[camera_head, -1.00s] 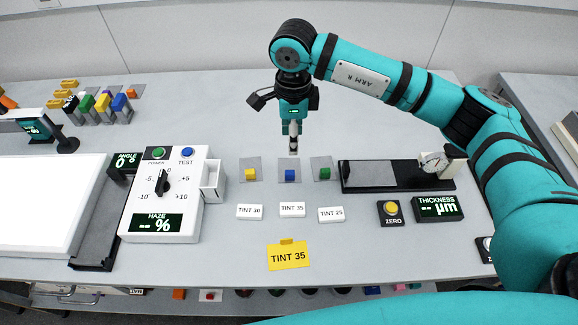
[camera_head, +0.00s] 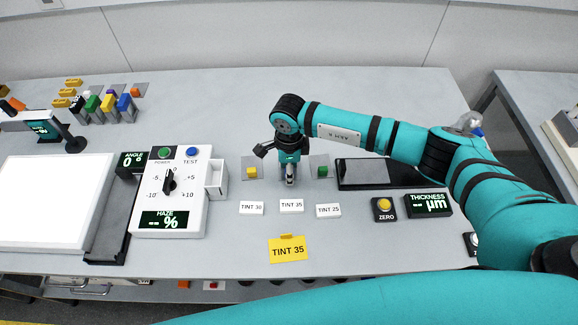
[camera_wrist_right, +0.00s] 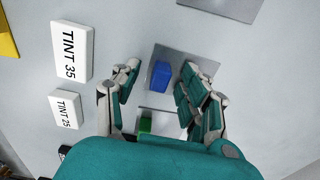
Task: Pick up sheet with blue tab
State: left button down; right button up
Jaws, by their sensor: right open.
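The sheet with the blue tab lies flat on the bench. In the right wrist view the sheet (camera_wrist_right: 196,58) is a grey square and its blue tab (camera_wrist_right: 161,75) stands up between my fingers. My right gripper (camera_wrist_right: 155,90) is open, with one finger on each side of the tab and no clear contact. In the head view my right gripper (camera_head: 290,182) points down over the middle sheet and hides its tab. My left gripper is not in view.
A yellow-tabbed sheet (camera_head: 251,172) lies to the left and a green-tabbed sheet (camera_head: 322,171) to the right. Labels TINT 30 (camera_head: 251,208), TINT 35 (camera_head: 291,206) and TINT 25 (camera_head: 328,210) stand in front. The haze meter (camera_head: 170,190) is left; the thickness gauge plate (camera_head: 380,173) is right.

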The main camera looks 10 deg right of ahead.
grip_shut()
dwell(0.4)
